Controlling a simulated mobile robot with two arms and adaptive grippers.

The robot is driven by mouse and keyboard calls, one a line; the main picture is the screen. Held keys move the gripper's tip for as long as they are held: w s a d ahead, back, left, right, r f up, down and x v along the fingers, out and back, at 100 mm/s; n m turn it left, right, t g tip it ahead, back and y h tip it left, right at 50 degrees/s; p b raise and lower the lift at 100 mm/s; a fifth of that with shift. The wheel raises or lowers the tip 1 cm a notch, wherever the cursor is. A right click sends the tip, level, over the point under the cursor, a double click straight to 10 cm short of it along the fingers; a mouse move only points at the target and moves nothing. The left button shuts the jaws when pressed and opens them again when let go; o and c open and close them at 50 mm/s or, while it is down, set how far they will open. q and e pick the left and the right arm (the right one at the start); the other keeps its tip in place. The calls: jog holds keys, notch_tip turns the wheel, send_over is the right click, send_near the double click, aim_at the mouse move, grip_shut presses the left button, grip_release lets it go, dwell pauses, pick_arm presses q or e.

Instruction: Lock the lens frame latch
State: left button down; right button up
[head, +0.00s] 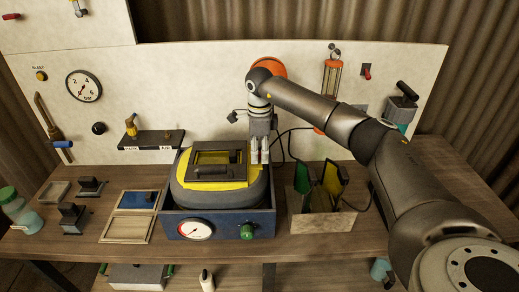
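A grey blast helmet (184,198) sits in a blue box in the middle of the bench. A dark bar (208,171) lies along the frame's front edge. I cannot make out which part is the latch. My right gripper (260,160) points down at the frame's right rear side, by the helmet's edge. Its two fingers are close together, and I cannot tell whether they touch the frame or hold anything. My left gripper is not in view.
The blue box (226,222) has a gauge and a green knob in front. An open bin (322,220) with coloured plates stands to its right. Trays (126,230) and dark blocks lie to the left. A pale panel (200,80) with gauges stands behind.

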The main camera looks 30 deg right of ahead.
grip_shut()
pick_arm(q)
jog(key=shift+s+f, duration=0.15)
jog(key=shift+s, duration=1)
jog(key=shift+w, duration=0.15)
pick_arm(e)
jog(key=shift+m, duration=1.1)
jog(key=m+b, duration=0.1)
jog(key=m, duration=0.5)
jog(key=shift+a, duration=0.1)
jog(key=m, duration=0.4)
jog(key=shift+a+m, duration=0.1)
jog(key=shift+m, duration=0.3)
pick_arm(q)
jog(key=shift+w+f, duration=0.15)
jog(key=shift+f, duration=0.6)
pick_arm(e)
jog(key=m, duration=0.4)
jog(key=shift+m, duration=0.4)
